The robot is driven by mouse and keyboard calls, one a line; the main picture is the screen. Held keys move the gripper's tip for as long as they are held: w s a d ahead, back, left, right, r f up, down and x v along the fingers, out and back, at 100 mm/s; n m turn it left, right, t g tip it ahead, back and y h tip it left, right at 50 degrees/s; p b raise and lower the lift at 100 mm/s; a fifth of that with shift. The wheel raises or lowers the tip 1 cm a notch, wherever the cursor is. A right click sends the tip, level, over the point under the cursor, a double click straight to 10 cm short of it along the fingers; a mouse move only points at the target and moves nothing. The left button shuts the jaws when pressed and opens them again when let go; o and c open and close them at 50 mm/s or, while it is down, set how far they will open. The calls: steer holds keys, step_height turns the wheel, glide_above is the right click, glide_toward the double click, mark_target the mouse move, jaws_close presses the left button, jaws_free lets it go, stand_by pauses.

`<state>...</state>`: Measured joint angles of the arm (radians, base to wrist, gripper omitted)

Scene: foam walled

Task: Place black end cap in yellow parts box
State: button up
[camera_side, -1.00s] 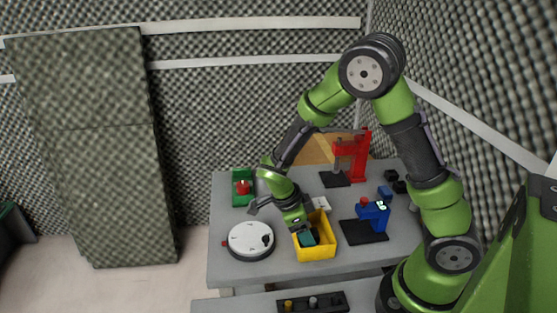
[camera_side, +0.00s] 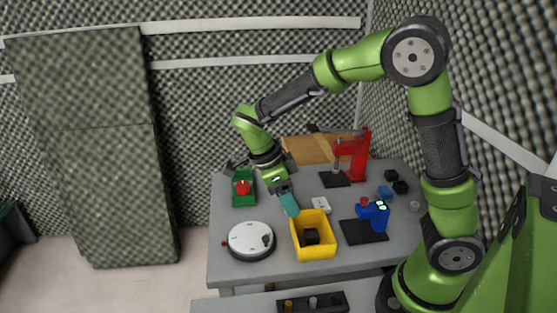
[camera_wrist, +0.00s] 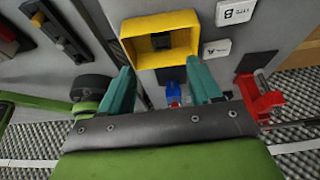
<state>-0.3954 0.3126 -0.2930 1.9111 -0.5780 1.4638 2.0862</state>
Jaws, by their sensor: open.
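The yellow parts box (camera_side: 298,245) stands on the grey table, right of the white round disc. A black piece, which looks like the black end cap (camera_side: 311,236), lies inside it. The wrist view also shows the yellow box (camera_wrist: 188,20) with the black end cap (camera_wrist: 161,40) on its floor. My gripper (camera_side: 290,210) is above and just behind the box's left side in the side view, its teal fingers apart from the box. In the wrist view my gripper (camera_wrist: 160,68) has its fingers spread with nothing between them.
A white round disc (camera_side: 250,238) is left of the box and a blue press (camera_side: 374,213) is right. A red press (camera_side: 355,160) and a green bin (camera_side: 242,200) holding a red piece stand behind. A dark tray (camera_side: 327,303) is in front.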

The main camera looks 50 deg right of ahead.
steer(key=s+a+r+n+t+y, duration=0.1)
steer(key=s+r+n+t, duration=0.3)
steer(key=n, duration=0.7)
steer(key=s+a+r+n+t+y, duration=0.2)
steer(key=s+r+n+t+y, duration=0.2)
steer(key=r+n, duration=0.4)
steer(key=s+n+t, duration=0.1)
steer(key=n+t, duration=0.1)
steer(key=n, duration=0.1)
steer(key=shift+n, duration=0.4)
